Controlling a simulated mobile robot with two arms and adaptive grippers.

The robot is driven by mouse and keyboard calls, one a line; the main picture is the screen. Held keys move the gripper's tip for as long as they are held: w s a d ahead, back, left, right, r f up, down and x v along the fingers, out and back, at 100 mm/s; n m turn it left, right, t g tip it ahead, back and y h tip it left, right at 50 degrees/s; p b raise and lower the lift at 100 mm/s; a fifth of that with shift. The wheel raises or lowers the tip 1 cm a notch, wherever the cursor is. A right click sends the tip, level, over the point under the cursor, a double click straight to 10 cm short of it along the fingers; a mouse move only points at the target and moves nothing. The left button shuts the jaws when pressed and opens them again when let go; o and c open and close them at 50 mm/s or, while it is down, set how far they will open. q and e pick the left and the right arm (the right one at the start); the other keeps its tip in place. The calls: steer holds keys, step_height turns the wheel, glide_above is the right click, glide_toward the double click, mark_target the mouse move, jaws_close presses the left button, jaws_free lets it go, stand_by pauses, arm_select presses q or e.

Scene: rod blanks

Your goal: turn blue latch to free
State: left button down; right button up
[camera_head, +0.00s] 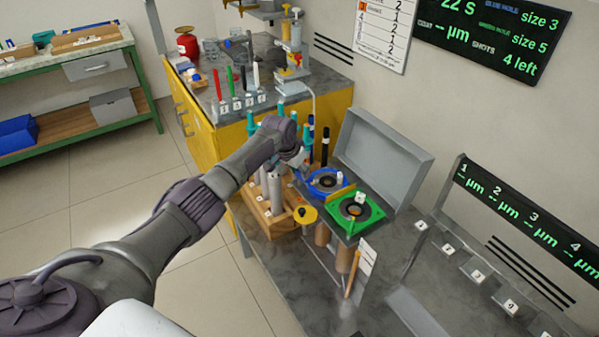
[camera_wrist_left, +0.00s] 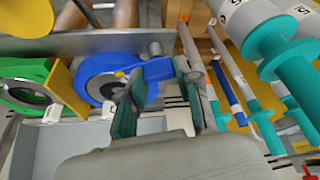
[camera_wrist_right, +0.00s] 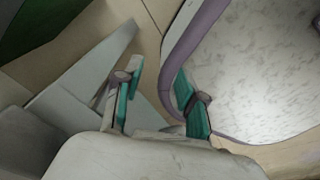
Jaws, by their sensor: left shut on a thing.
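The blue latch (camera_wrist_left: 157,69) is a small blue block at the edge of the round blue fixture (camera_wrist_left: 100,78), and it lies between my left fingers in the left wrist view. The blue fixture also shows in the head view (camera_head: 318,189), beside the green fixture (camera_head: 375,213). My left gripper (camera_wrist_left: 163,80) is shut on the blue latch. In the head view my left wrist hides most of the latch and the fingertips. My right gripper (camera_wrist_right: 158,97) is open, with nothing between its fingers.
A wooden rack (camera_head: 262,219) with grey and teal-ended rods stands close beside my left gripper. A grey raised lid (camera_head: 385,150) is behind the fixtures. A yellow disc (camera_head: 305,214) is at the front. Numbered slots (camera_head: 478,274) are at the right.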

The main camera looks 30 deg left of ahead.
arm_select(q)
steer(key=m+h+b, duration=0.1)
steer(key=m+b, duration=0.1)
steer(key=m, duration=0.1)
steer(key=shift+f+g, duration=0.15)
steer(key=shift+g, duration=0.15)
steer(key=shift+m+h+b, duration=0.3)
steer(key=shift+m+b, duration=0.15)
steer(key=shift+m, duration=0.05)
steer(key=c, duration=0.8)
jaws_free()
steer(key=shift+a, duration=0.1)
steer(key=shift+r, duration=0.3)
steer(key=v, duration=1.1)
steer(key=shift+r, duration=0.35)
steer(key=shift+a, duration=0.1)
